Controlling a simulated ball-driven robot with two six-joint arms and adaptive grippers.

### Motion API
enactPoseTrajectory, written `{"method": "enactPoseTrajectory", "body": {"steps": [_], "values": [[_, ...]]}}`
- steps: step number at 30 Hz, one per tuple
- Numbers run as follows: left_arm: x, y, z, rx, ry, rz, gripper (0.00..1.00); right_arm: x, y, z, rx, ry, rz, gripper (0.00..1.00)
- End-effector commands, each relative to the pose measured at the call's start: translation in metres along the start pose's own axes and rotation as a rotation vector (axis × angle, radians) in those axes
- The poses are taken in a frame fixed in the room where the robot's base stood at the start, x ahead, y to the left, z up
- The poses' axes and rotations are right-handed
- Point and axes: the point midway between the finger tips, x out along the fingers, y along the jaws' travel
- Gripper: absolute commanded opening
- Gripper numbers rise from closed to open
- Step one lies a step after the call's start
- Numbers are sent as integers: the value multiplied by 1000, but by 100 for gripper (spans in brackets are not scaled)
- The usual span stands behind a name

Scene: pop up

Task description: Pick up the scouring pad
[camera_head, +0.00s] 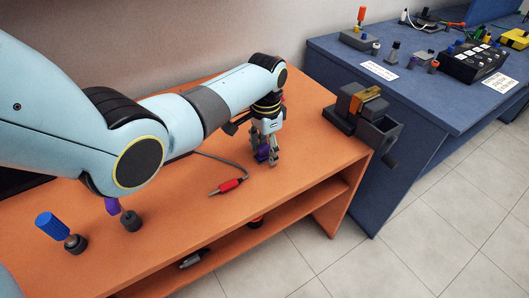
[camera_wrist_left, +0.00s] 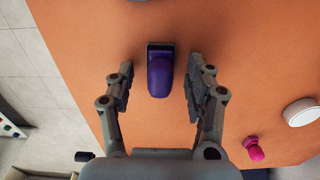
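A purple rounded piece with a dark, flat end (camera_wrist_left: 160,72) lies on the orange table in the left wrist view. It could be the scouring pad, but I cannot tell for sure. My left gripper (camera_wrist_left: 160,88) is open, with one finger on each side of the purple piece and a visible gap to each. In the head view my left gripper (camera_head: 266,157) points down at the table, and the purple piece (camera_head: 263,152) shows partly between its fingers. No other thing in view is clearly a scouring pad. My right gripper is not in view.
A red-tipped cable tool (camera_head: 228,186) lies near the gripper. A blue-handled tool (camera_head: 50,226) and dark knobs stand at front left. A dark vise-like block (camera_head: 365,112) sits at the right end. A pink piece (camera_wrist_left: 255,149) and white disc (camera_wrist_left: 302,112) lie right in the wrist view.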

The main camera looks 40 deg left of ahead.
Motion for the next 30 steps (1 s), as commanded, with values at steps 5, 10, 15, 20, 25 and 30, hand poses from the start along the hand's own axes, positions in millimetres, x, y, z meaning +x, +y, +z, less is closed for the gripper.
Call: {"method": "enactPoseTrajectory", "body": {"steps": [5,10,15,20,25,30], "values": [[0,0,0,0,0,0,28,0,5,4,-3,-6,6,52],[0,0,0,0,0,0,6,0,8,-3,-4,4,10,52],[0,0,0,0,0,0,2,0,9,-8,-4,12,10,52],[-3,0,0,0,0,0,2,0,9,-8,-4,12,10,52],[-19,0,-1,-1,2,-1,2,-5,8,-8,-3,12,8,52],[-48,6,-7,2,6,2,2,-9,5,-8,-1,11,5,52]]}}
